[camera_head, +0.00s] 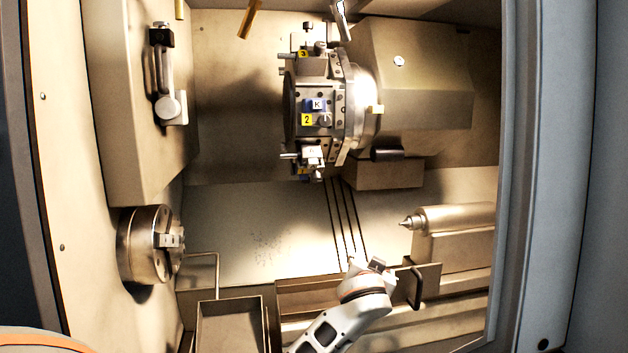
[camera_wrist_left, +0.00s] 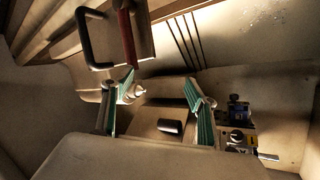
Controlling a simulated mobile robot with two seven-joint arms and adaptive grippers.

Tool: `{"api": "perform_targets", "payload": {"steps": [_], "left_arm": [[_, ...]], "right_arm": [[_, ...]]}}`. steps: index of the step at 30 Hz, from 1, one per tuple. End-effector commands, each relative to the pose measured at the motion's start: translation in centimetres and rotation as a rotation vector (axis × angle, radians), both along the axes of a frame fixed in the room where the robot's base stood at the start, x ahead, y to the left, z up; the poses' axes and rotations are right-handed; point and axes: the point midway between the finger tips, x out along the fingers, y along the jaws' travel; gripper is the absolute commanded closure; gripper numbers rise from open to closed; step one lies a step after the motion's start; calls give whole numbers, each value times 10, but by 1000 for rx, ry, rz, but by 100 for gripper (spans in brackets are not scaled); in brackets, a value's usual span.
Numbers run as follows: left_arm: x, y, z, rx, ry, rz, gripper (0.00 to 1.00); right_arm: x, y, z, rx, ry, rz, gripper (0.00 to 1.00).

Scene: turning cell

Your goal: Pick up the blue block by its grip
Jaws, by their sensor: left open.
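In the head view a small blue block (camera_head: 309,104) sits on the front of the tool turret (camera_head: 344,118), beside a white tag marked K and above a yellow tag marked 2. Its grip is too small to make out. My left gripper (camera_head: 372,265) is well below the turret, apart from the block, near a black handle. In the left wrist view its green-padded fingers (camera_wrist_left: 155,100) are spread with nothing held between them. A dark bluish part (camera_wrist_left: 238,112) shows at the right there; I cannot tell if it is the block. My right gripper is not in view.
The chuck (camera_head: 150,245) is at the left and the tailstock centre (camera_head: 410,221) at the right. The black handle (camera_head: 416,287) stands close to my left gripper. A tray (camera_head: 230,302) lies at the bottom. The space between chuck and turret is clear.

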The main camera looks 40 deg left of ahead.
Motion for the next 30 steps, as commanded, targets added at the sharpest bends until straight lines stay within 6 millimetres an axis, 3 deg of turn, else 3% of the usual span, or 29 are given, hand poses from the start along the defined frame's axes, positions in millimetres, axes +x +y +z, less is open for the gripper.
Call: {"api": "perform_targets", "payload": {"steps": [1,5,9,12,15,18,21,30], "left_arm": [[6,10,40,5,-38,40,42],[7,38,133,3,-127,162,42],[-5,66,234,-20,-240,298,42],[-18,83,295,-46,-319,377,42],[-32,95,342,-74,-385,439,42],[-45,103,375,-94,-433,480,42],[-53,108,394,-108,-461,506,42],[-42,129,401,-111,-472,519,42]], "right_arm": [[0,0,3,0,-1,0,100],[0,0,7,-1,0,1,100],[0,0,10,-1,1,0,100],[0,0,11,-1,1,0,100],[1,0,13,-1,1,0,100],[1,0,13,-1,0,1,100],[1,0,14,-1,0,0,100],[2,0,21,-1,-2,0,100]]}}
